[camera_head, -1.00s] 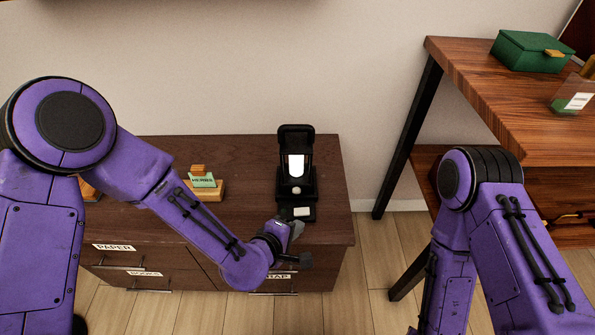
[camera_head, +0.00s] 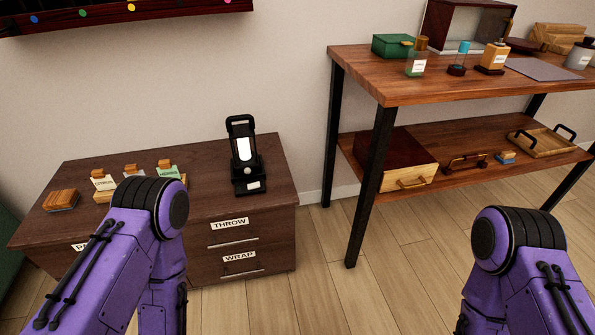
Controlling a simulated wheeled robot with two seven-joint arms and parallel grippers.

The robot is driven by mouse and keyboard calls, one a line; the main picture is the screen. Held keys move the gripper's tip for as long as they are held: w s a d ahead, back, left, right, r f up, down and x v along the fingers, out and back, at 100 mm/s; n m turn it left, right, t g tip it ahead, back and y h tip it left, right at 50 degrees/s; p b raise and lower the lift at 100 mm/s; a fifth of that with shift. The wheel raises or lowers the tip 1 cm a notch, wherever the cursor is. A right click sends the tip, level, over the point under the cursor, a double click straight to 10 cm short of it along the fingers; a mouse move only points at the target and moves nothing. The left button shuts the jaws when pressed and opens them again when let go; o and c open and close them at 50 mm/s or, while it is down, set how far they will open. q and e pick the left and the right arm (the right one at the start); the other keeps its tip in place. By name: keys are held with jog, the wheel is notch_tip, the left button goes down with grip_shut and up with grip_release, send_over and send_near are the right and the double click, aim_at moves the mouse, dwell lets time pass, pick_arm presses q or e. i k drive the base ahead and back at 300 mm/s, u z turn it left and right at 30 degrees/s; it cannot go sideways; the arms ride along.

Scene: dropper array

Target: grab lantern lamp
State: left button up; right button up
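The black lantern lamp (camera_head: 249,178) stands upright on the dark brown cabinet (camera_head: 270,150), near its right end. Its white light tube glows and its carry handle is at the top. My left arm is folded at the lower left, in front of the cabinet and apart from the lamp. My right arm is at the lower right, over the floor. Neither gripper shows in the view, so I cannot see their fingers.
Card holders (camera_head: 104,182) and a small wooden block (camera_head: 61,201) sit on the cabinet's left part. A wooden shelf table (camera_head: 400,88) stands to the right, with a green box (camera_head: 393,46), bottles and trays. Floor between cabinet and table is clear.

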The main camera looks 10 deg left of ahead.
aim_at(244, 157)
jog(key=z, duration=0.6)
jog(key=k, duration=0.85)
jog(key=z, duration=0.6)
jog(key=i, duration=1)
jog(key=u, duration=1.05)
jog(key=i, duration=0.85)
jog(key=u, duration=0.8)
